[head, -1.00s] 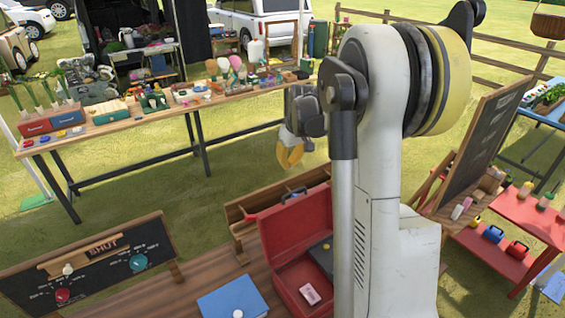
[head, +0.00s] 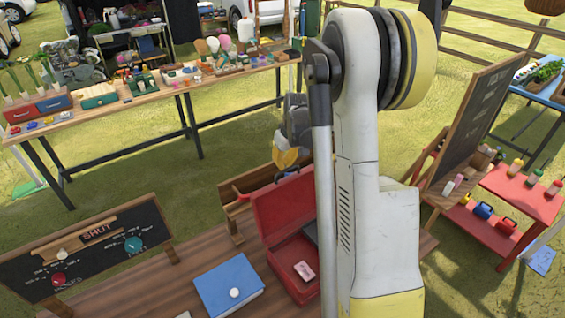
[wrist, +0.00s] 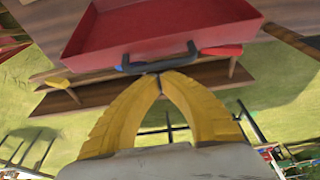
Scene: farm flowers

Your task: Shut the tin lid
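The red tin (head: 290,280) stands open on the brown table. Its red lid (head: 283,212) is raised, leaning back, with a dark handle at its upper edge. A small pink item (head: 304,271) lies in the tin. My gripper (head: 285,160) is just beyond the upper edge of the lid, fingers pointing down. In the wrist view, the yellow fingertips (wrist: 160,76) meet, close to the dark handle (wrist: 158,62) on the red lid (wrist: 160,30). I cannot tell if they touch the handle. My arm hides the tin's right side.
A chalkboard panel (head: 90,250) marked SHUT has red and teal knobs. A long bench (head: 150,92) with flowers and tools stands beyond. Grass between is clear.

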